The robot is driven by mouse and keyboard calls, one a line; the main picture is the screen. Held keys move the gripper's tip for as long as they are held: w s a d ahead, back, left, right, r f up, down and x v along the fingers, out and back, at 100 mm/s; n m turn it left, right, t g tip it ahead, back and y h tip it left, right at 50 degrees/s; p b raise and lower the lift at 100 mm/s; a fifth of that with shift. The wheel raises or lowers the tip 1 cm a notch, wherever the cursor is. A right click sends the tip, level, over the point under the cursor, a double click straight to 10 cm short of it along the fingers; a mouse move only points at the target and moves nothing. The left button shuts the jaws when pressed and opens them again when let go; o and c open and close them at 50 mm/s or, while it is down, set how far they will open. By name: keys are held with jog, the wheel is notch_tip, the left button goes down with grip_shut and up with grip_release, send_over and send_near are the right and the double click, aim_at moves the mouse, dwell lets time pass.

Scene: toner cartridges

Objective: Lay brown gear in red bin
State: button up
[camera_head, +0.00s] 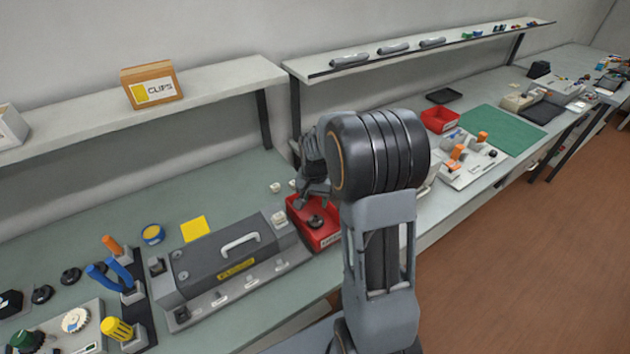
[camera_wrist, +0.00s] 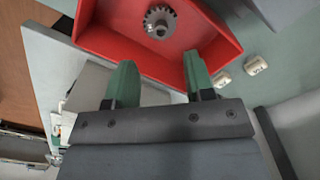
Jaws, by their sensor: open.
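The red bin (camera_head: 328,232) stands on the bench at the right end of the grey case; its red wall fills the top of the wrist view (camera_wrist: 100,42). A dark grey-brown gear with a hub (camera_wrist: 159,22) lies flat on the bin floor, and it shows as a dark disc in the head view (camera_head: 316,221). Its exact colour is hard to tell. My gripper (camera_wrist: 159,78) is open and empty, its two green-tipped fingers apart at the bin's edge. In the head view my gripper (camera_head: 312,196) is above the bin, partly hidden by my arm.
A grey case with a handle (camera_head: 225,262) stands left of the bin. Dark discs (camera_head: 70,276), a white gear (camera_head: 75,320) and coloured-handled tools are at far left. A second red bin (camera_head: 440,120) stands further along, near a green mat (camera_head: 500,130). Shelves run above the bench.

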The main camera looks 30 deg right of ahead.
notch_tip(320, 180, up, 12)
jog(key=shift+b, duration=0.3)
jog(key=s+a+n+t, duration=0.2)
jog(key=s+a+n, duration=0.1)
jog(key=s, duration=0.4)
jog(key=s+a+n+t, duration=0.2)
jog(key=s+a+n, duration=0.2)
jog(key=s+a, duration=0.2)
jog(key=s, duration=0.2)
jog(key=shift+s+r+n, duration=0.3)
jog(key=shift+r, duration=0.05)
jog(key=shift+c, duration=0.6)
